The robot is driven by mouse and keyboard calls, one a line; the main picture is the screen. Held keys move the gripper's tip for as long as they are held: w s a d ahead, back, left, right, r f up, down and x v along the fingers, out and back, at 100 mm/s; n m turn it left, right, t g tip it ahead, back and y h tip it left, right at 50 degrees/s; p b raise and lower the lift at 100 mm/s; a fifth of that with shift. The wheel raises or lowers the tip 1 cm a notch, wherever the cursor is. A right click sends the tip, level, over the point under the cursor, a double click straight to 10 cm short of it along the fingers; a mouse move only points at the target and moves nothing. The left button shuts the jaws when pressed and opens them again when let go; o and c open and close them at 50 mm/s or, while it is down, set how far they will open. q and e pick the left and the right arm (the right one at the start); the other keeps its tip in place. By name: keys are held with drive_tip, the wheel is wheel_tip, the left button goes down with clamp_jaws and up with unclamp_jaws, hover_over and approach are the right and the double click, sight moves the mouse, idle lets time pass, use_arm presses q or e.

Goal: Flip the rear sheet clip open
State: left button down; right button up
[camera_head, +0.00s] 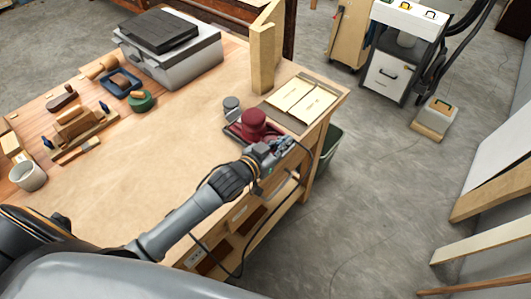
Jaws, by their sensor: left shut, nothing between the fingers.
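A maroon, round-topped tool (253,121), which looks like a sheet sander, sits on a dark flat base or tray near the right front edge of the workbench. My left gripper (283,147) is shut and empty. It is close by the tool's near right side, at the bench edge. I cannot tell whether it touches the tool. The rear sheet clip cannot be made out; it is too small or hidden by my gripper. My right gripper is out of view.
A grey jar (231,106) stands just behind the tool. A tray of pale sheets (301,99) lies to its right, and a wooden post (263,60) rises behind. A dark bin (329,149) stands below the bench end. The workbench (150,160) is bare in the middle.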

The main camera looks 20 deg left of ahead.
use_arm(q)
drive_tip(key=b+v, duration=0.1)
drive_tip(key=v, duration=0.7)
drive_tip(key=shift+s+f+b, duration=0.25)
drive_tip(key=shift+s+b, duration=0.1)
drive_tip(key=shift+s, duration=0.05)
drive_tip(key=shift+a, duration=0.15)
